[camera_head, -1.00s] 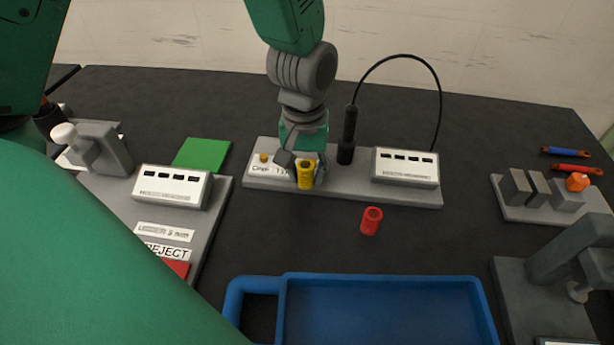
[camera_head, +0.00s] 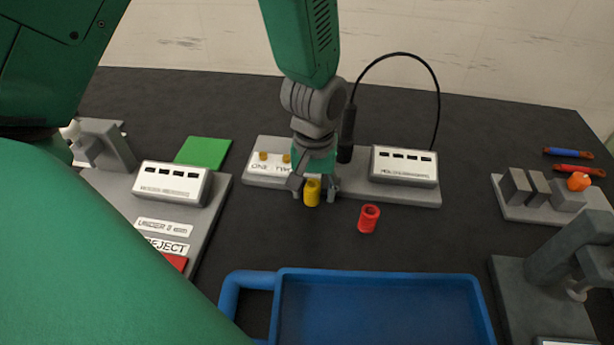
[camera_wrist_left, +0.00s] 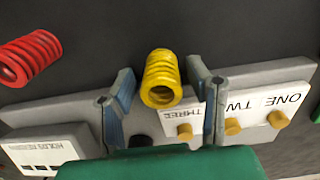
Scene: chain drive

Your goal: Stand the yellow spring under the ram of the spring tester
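The yellow spring (camera_head: 312,193) stands at the front edge of the grey peg plate (camera_head: 250,180). My left gripper (camera_head: 314,188) is around it from above. In the left wrist view the yellow spring (camera_wrist_left: 160,78) is between the two fingers (camera_wrist_left: 162,80), with a small gap showing on each side, so the gripper looks open. The grey C-shaped stand (camera_head: 570,250) at the lower right, with a round disc under its arm (camera_head: 577,290), looks like the spring tester; it is partly cut off. My right gripper is not in view.
A red spring (camera_head: 369,219) stands just right of the yellow one. A blue tray (camera_head: 385,273) lies in front. A probe (camera_head: 347,135) with a black cable and a display box (camera_head: 404,167) stand behind. A block holder (camera_head: 535,212) is at the right. Dark table lies clear between.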

